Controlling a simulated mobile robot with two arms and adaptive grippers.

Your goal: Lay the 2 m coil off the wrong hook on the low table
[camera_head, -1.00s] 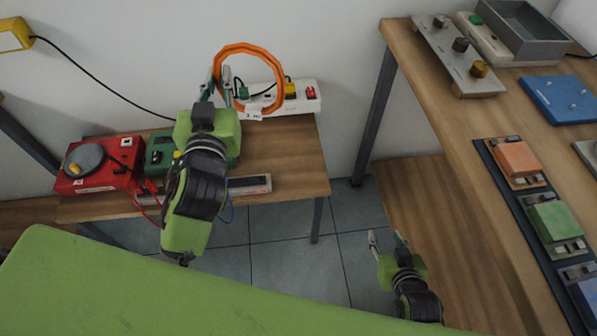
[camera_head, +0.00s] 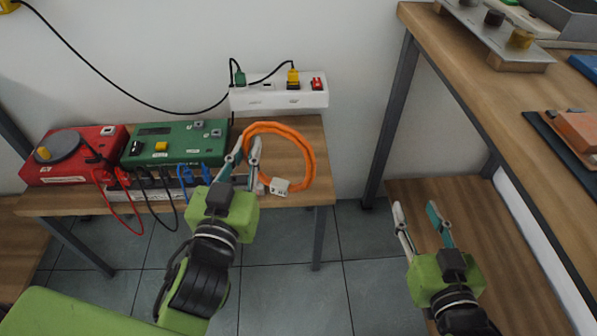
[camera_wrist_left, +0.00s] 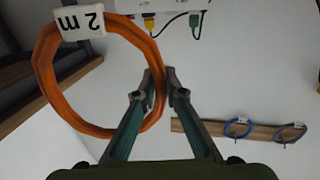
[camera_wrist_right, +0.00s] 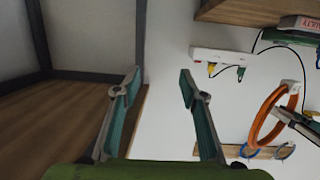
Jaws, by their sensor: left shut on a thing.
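The orange coil (camera_head: 311,163) carries a white tag (camera_head: 279,186), which reads "2 m" in the left wrist view (camera_wrist_left: 79,22). My left gripper (camera_head: 246,152) is shut on the coil's left side in the head view. The coil appears over the right end of the low table (camera_head: 323,140). In the right wrist view the coil (camera_wrist_right: 262,118) is held up, apart from the tabletop. My right gripper (camera_head: 416,215) is open and empty, right of the low table. A rail (camera_wrist_left: 210,133) holds a blue coil (camera_wrist_left: 238,128) and a grey coil (camera_wrist_left: 290,132).
A red device (camera_head: 95,165) and a green device (camera_head: 180,140) with plugged leads fill the low table's left and middle. A white power strip (camera_head: 278,97) is on the wall behind. A higher workbench (camera_head: 450,65) stands right. Bare wood shows near the low table's right end.

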